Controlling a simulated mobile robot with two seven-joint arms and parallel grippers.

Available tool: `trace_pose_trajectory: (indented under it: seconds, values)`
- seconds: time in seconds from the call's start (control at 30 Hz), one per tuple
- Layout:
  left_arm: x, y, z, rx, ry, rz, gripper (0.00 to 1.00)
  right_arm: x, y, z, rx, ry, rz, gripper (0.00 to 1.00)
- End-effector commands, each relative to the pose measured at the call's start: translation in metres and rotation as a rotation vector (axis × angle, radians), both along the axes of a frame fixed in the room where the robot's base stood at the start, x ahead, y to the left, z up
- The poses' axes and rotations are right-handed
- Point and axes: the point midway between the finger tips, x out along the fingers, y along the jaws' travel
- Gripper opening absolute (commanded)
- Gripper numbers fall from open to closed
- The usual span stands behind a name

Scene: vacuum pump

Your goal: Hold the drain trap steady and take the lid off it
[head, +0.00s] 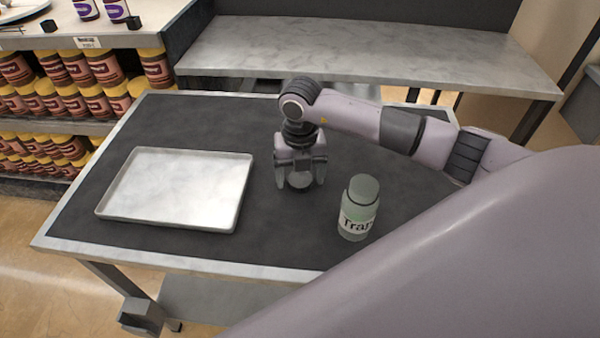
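The drain trap (356,215) is a grey-green jar with a white label reading "Trap". It stands upright on the dark table top, right of the middle. Its top is a pale green-grey round part; I cannot tell whether this is a lid or a bare neck. My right gripper (301,180) points down, left of the trap and apart from it. Its two fingers stand apart, with a dark grey round piece (300,181) between them. I cannot tell whether they grip this piece. My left gripper is not in view.
A pale shallow tray (112,206) lies on the left of the table. The dark table top (270,245) is clear between tray and trap. A grey bench (380,52) stands behind. Shelves of yellow-lidded jars (68,68) are at left. My arm covers the lower right.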

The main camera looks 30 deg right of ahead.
Motion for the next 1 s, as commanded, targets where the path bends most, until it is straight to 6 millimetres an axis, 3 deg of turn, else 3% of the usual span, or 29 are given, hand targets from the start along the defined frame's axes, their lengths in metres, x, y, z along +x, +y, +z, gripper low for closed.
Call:
trace_pose_trajectory:
  seconds: [0.23, 0.7, 1.0]
  values:
    - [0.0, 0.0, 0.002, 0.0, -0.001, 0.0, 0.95, 0.0, 0.0, 0.01, -0.001, -0.002, 0.0, 0.8]
    - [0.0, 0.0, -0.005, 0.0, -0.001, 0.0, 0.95, 0.0, 0.0, 0.103, 0.0, -0.003, 0.0, 0.8]
    - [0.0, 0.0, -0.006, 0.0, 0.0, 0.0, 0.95, 0.0, 0.0, 0.124, -0.001, 0.0, 0.0, 0.8]
